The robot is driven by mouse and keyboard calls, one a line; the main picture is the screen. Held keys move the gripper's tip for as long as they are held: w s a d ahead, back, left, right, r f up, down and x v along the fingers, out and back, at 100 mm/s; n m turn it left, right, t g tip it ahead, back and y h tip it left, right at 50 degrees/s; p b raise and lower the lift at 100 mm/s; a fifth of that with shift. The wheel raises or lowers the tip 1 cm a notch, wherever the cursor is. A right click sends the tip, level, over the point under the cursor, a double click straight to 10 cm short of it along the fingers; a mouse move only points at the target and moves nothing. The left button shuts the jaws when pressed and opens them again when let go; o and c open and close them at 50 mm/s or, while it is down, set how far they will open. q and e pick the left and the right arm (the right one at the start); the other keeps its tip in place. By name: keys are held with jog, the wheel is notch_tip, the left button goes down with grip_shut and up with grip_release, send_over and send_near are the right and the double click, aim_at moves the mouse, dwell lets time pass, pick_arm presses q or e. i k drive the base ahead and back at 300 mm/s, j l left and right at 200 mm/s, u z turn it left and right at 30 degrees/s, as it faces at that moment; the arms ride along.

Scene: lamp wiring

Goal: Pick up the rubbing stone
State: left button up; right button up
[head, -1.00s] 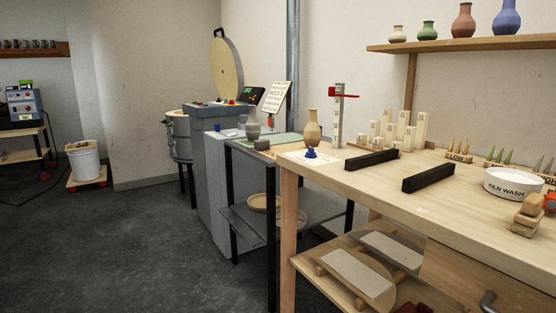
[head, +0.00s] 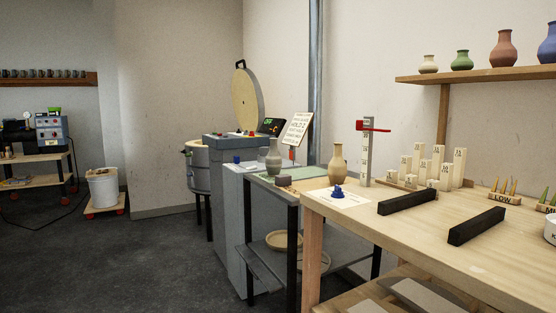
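A small grey-brown block (head: 289,182) lies near the front edge of the narrow table with a green top (head: 302,174), in front of a grey vase (head: 274,157). It looks like the rubbing stone, but it is too small to be certain. Neither of my grippers shows in the head view.
The wooden workbench (head: 420,230) at right holds a tan vase (head: 338,163), a blue piece (head: 338,192), two black bars (head: 407,200) (head: 477,226) and several pale blocks. A kiln (head: 248,105) stands behind the narrow table. Open floor (head: 130,260) lies at left.

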aim_at(280, 180)
jog(key=i+j+z, duration=0.1)
jog(key=i+j, duration=0.4)
jog(key=i, duration=0.15)
jog(key=i+j, duration=0.55)
jog(key=i+l+z, duration=0.05)
jog(key=i, duration=0.05)
